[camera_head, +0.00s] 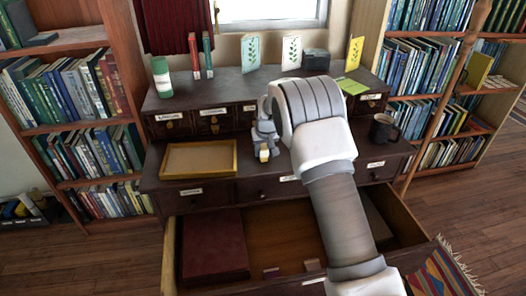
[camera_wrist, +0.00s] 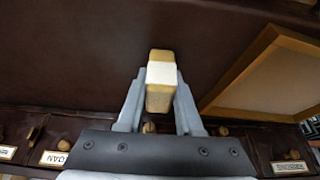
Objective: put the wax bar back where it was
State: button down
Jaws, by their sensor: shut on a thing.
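The wax bar (camera_wrist: 160,98), a small yellowish block with a white band around it, sits between my gripper's fingers (camera_wrist: 158,82) in the wrist view. In the head view the bar (camera_head: 264,154) shows just below my gripper (camera_head: 264,143), over the dark desk top near its front edge. My gripper is shut on the bar. I cannot tell whether the bar touches the desk. Below, a wide desk drawer (camera_head: 275,225) stands open; my arm hides part of its inside.
A shallow wooden tray (camera_head: 200,174) lies left of my gripper. The drawer holds a dark red book or box (camera_head: 214,245) and small blocks (camera_head: 271,271) near its front. A mug (camera_head: 382,129) stands right. Cards (camera_head: 291,53) and a green bottle (camera_head: 162,77) stand on the back ledge.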

jog(key=c, duration=0.6)
grip_release()
jog(key=shift+f, duration=0.15)
jog(key=shift+s+r, duration=0.1)
jog(key=shift+r, duration=0.45)
jog(key=p+v, duration=0.2)
jog(key=v, duration=0.9)
jog(key=shift+s+d+r, duration=0.15)
